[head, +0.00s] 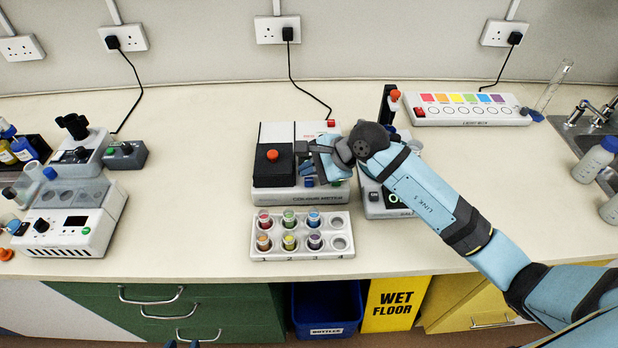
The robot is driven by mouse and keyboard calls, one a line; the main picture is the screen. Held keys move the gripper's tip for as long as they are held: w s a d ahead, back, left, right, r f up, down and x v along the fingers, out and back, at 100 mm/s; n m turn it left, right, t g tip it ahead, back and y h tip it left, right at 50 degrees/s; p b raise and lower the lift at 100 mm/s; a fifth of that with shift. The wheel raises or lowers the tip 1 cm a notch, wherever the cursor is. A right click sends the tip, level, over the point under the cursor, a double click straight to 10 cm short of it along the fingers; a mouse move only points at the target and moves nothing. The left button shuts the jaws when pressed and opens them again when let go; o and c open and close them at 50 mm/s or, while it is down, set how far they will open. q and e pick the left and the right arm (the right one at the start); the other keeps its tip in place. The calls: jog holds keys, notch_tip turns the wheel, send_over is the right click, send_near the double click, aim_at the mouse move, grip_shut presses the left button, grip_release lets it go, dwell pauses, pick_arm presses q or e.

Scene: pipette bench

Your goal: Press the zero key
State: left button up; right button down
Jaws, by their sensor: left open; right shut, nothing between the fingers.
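The colour meter (262,195) stands mid-bench, a white box with a black lid (272,170) with an orange knob on the left of its top. My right gripper (318,164) reaches in from the right over the right part of the meter's top. It is shut and empty, its fingers low over the panel; I cannot tell whether they touch it. A small blue key (308,182) shows just below the fingers. I cannot read which key is zero; the gripper hides part of the panel. The tips of my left gripper (183,343) just show at the bottom edge, open.
A white rack (285,253) with several coloured vials stands in front of the meter. A balance-like device (388,208) is close on the right, partly under my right arm. A light box (465,115) is behind right.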

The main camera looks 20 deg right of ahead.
aim_at(311, 182)
jog(key=shift+r, duration=0.1)
notch_tip(311, 182, up, 6)
jog(key=shift+f+p, duration=0.1)
jog(key=shift+p, duration=1.15)
jog(key=shift+s+d, duration=0.1)
